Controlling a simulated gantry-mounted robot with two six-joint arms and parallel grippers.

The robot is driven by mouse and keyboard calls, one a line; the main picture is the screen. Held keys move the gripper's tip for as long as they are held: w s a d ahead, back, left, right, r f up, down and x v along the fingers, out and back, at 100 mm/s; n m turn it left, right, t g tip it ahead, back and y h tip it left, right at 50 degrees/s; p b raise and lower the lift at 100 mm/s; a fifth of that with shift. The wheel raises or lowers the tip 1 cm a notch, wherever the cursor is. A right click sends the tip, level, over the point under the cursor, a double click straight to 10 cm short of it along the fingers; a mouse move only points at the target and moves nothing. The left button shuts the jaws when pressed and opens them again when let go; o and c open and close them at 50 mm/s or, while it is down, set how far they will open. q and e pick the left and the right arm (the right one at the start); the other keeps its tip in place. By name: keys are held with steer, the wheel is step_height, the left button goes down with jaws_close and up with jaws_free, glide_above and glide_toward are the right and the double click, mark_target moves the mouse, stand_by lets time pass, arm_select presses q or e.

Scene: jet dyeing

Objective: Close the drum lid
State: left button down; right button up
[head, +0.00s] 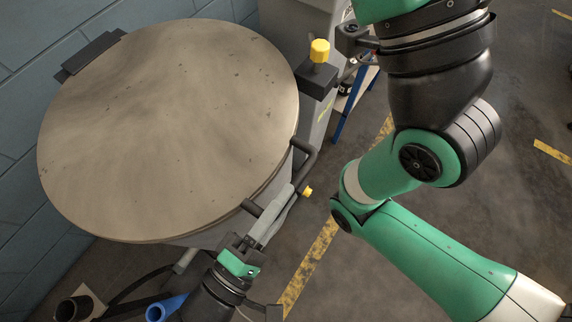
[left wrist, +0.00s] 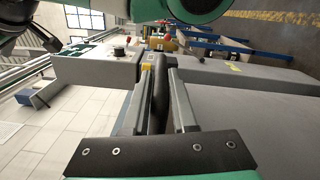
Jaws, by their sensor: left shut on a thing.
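The drum lid (head: 165,130) is a large, round, grey-brown, stained disc over the drum at the left of the head view. A hinge-like dark block (head: 92,52) sits at its far left edge. A dark bar handle (head: 305,158) stands out from its right edge. My left gripper (head: 276,208) is at this handle, its fingers shut around the bar. In the left wrist view the dark handle (left wrist: 160,85) runs between the two grey fingers. Whether the lid is fully seated on the drum cannot be told. My right gripper is not visible; only its arm shows.
A yellow knob (head: 319,50) stands on a dark block right of the lid. A blue-legged table (head: 345,110) is behind my right arm. Grey floor with yellow stripes is open at the right.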

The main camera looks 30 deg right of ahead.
arm_select(q)
steer(key=shift+w+f, duration=0.15)
steer(key=shift+f, duration=0.7)
steer(key=c, duration=0.8)
jaws_free()
steer(key=shift+o, duration=0.2)
steer(key=shift+r, duration=0.15)
steer(key=shift+r, duration=0.2)
steer(key=shift+a, duration=0.3)
steer(key=p+v, duration=0.2)
steer(key=v, duration=0.9)
